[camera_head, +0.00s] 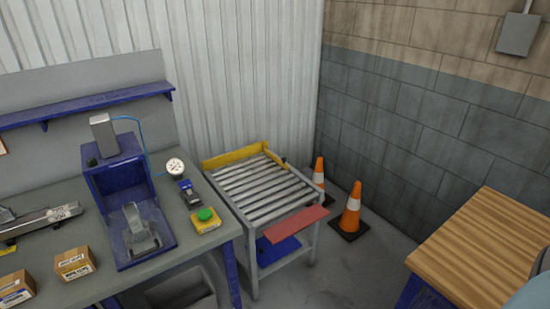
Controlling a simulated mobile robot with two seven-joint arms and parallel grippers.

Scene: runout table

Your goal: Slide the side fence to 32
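The runout table (247,225) stands in the middle of the view, a grey frame with a bed of several metal rollers (262,188). A yellow bar (232,157) runs along the far edge of the rollers. A shorter yellow piece (275,158) lies at its right end, over the far right corner of the bed. I cannot tell which of these is the side fence, and no scale or number is readable on the table. A flat red plate (291,224) sits at the near right edge. Neither of my grippers is in view.
A workbench on the left carries a blue press (112,176), a gauge (175,167), a green button box (205,220) and cartons (74,263). Two traffic cones (351,214) stand right of the runout table. A wooden-topped table (492,243) is at the right. Floor shows between them.

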